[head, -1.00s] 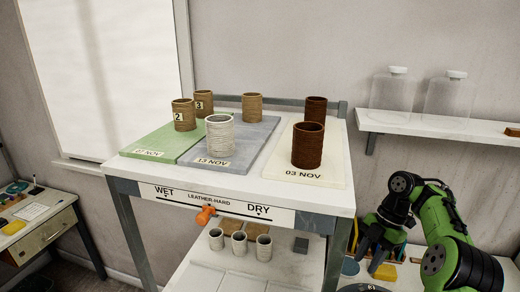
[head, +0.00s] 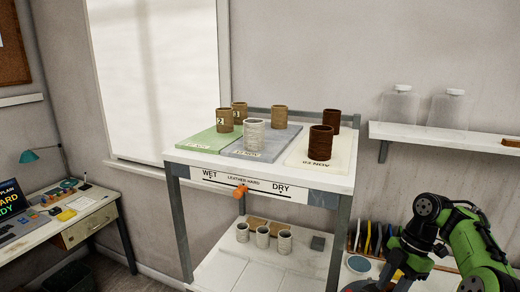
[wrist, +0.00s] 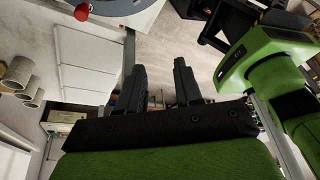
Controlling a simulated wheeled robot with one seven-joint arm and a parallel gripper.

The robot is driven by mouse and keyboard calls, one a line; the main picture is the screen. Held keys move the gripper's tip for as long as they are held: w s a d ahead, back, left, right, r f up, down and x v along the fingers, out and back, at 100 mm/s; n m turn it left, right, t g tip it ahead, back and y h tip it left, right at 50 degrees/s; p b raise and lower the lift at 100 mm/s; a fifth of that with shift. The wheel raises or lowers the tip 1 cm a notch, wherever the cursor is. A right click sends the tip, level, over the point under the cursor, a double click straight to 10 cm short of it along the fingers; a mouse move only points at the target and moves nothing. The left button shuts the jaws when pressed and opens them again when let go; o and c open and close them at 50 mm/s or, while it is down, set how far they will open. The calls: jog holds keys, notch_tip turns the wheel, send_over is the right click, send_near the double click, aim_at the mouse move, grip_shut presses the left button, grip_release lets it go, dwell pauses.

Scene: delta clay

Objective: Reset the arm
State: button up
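My green and black arm (head: 470,240) is folded at the lower right of the head view, to the right of the shelf rack. My gripper shows in the wrist view (wrist: 160,85) with two black fingers apart and nothing between them. In the head view the gripper's end is low and partly cut off by the frame's bottom edge. It is apart from the cups on the rack.
A rack (head: 345,183) holds several cups on green, grey and cream boards, with three pale cups (head: 262,237) on its lower shelf. A wall shelf (head: 450,137) with two clear bottles is at right. A desk (head: 75,225) stands at left.

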jog(key=s+a+r+m+t+h, duration=0.1)
jog(key=s+a+r+m, duration=0.35)
jog(key=a, duration=0.25)
jog(key=s+a+r+m+t+h, duration=0.2)
jog(key=s+a+r+m, duration=0.25)
jog(key=a, duration=0.35)
jog(key=s+f+m+t, duration=0.2)
jog(key=s+m+t, duration=0.2)
jog(key=s+m, duration=0.8)
jog(key=s, duration=0.3)
jog(key=shift+s+a+f+h, duration=0.2)
jog(key=shift+a+f+h, duration=0.1)
jog(key=shift+f+h, duration=0.1)
jog(key=shift+r, duration=0.1)
